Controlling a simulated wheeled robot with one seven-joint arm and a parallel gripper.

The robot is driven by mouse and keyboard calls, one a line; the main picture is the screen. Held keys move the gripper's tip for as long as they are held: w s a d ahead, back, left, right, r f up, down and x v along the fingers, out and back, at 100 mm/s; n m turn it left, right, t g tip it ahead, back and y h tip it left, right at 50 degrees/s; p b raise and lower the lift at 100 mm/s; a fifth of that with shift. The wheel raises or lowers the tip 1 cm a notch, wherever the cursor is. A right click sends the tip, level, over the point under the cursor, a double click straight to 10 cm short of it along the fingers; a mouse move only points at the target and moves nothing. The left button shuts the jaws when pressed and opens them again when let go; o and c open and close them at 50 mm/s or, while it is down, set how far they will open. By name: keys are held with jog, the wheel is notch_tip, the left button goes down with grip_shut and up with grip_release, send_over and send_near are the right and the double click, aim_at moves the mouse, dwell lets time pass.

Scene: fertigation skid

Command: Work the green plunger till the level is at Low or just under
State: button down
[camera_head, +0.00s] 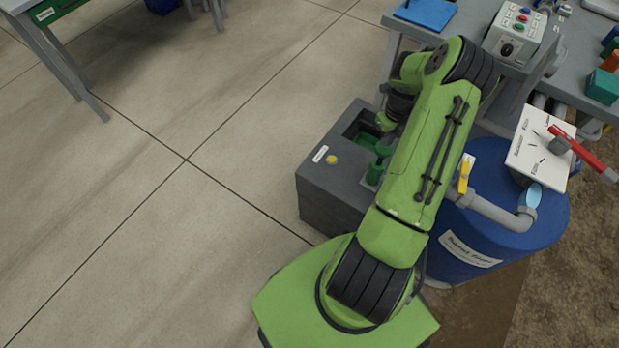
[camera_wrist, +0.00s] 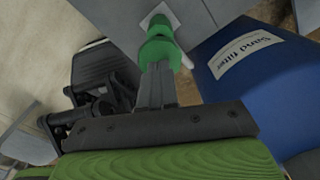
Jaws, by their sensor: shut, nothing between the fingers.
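The green plunger (camera_wrist: 158,46) shows in the wrist view, standing out from a small white plate on a grey surface. My gripper (camera_wrist: 158,72) has its fingers together, with the tips at the near end of the plunger. Whether they touch it I cannot tell. In the head view my own arm hides the gripper and its fingertips. A green cylindrical part (camera_head: 376,168) stands on the grey box beside my arm; I cannot tell whether it is the same plunger. No Low mark or level can be made out.
The grey box (camera_head: 330,185) has a green-lined opening and a yellow button (camera_head: 332,159). A blue tank (camera_head: 500,235) with pipe, yellow valve handle (camera_head: 464,175) and red-levered plate (camera_head: 540,150) stands right. A control box (camera_head: 514,35) sits on the bench. Floor at left is clear.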

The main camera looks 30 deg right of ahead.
aim_at(383, 152)
jog(key=shift+f, duration=0.1)
jog(key=shift+f+b, duration=2.45)
jog(key=shift+f, duration=1.15)
jog(key=shift+r, duration=0.2)
notch_tip(383, 152, up, 7)
jog(key=p, duration=0.5)
jog(key=shift+r+p, duration=0.1)
jog(key=shift+p, duration=0.2)
